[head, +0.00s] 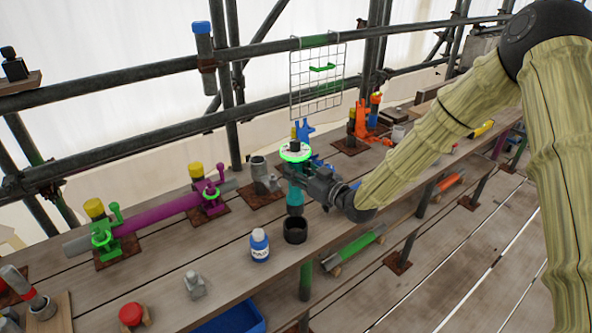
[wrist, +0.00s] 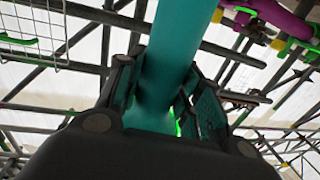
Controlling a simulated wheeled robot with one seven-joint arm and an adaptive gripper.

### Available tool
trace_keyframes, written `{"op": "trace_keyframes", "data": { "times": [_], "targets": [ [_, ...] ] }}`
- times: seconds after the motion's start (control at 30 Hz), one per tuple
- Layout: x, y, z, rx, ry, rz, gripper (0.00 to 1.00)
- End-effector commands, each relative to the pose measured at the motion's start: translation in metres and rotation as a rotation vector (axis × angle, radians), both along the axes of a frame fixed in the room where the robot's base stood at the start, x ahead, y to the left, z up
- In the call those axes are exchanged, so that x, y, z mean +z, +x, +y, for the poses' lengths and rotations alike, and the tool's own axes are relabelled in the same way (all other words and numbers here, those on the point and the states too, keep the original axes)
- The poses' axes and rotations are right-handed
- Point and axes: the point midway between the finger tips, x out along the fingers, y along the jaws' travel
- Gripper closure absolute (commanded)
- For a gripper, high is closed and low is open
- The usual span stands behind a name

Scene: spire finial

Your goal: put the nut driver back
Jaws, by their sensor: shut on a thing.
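My gripper (head: 300,178) is shut on an upright teal tool, which I take to be the nut driver (head: 295,200). The tool's teal lower part shows below the jaws, and a bright green ring with a dark top shows above them. In the wrist view the teal shaft (wrist: 172,55) runs between the two fingers (wrist: 160,115). A black open cup (head: 295,230) stands on the planks just in front of and below the tool. I cannot tell whether the tool's lower end is behind the cup or above it. The jaws hide the tool's middle.
A grey cup (head: 258,167) and blue clamps (head: 304,130) are behind. A purple tube (head: 155,215) with green clamps lies to the left. A wire rack (head: 318,80) hangs from the rail. Planks in front are partly clear.

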Motion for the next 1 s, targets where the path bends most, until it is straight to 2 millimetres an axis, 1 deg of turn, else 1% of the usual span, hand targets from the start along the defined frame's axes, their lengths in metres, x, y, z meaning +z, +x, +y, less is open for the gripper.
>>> {"op": "trace_keyframes", "data": {
  "times": [0.17, 1.0],
  "targets": [
    [-0.004, -0.001, 0.000, 0.000, 0.002, -0.004, 1.00],
    [-0.043, 0.000, 0.000, 0.000, 0.001, -0.003, 1.00]
  ]
}}
